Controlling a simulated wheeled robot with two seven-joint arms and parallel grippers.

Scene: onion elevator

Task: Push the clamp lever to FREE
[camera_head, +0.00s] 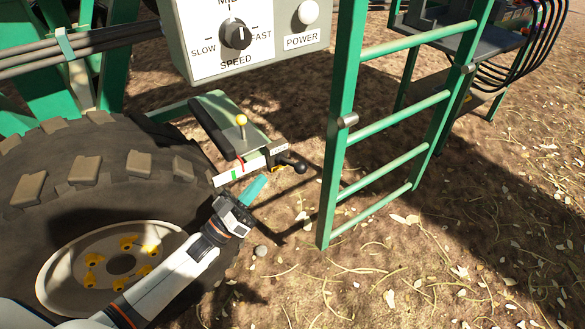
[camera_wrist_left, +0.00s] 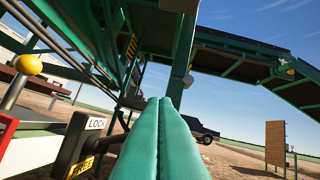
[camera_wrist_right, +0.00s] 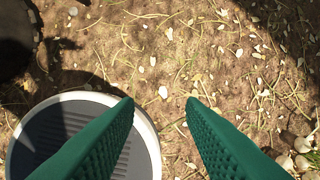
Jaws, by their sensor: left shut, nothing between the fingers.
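The clamp lever is a dark arm with a black knob (camera_head: 299,167), sticking out to the right of a small black block (camera_head: 274,158) below the speed panel. In the left wrist view the block (camera_wrist_left: 72,142) carries a white LOCK label (camera_wrist_left: 96,123) on top and a yellow FREE label (camera_wrist_left: 83,167) lower down. My left gripper (camera_head: 258,183) is shut and empty, its teal fingers just below and beside the block. In its wrist view the closed fingers (camera_wrist_left: 160,125) hide part of the lever, so contact is unclear. My right gripper (camera_wrist_right: 160,105) is open and empty above the ground.
A yellow-knobbed lever (camera_head: 242,121) stands on the plate left of the block. The control box (camera_head: 255,45) hangs above. A green ladder (camera_head: 338,130) stands close on the right. A big tyre (camera_head: 90,180) fills the left. Open ground lies in front.

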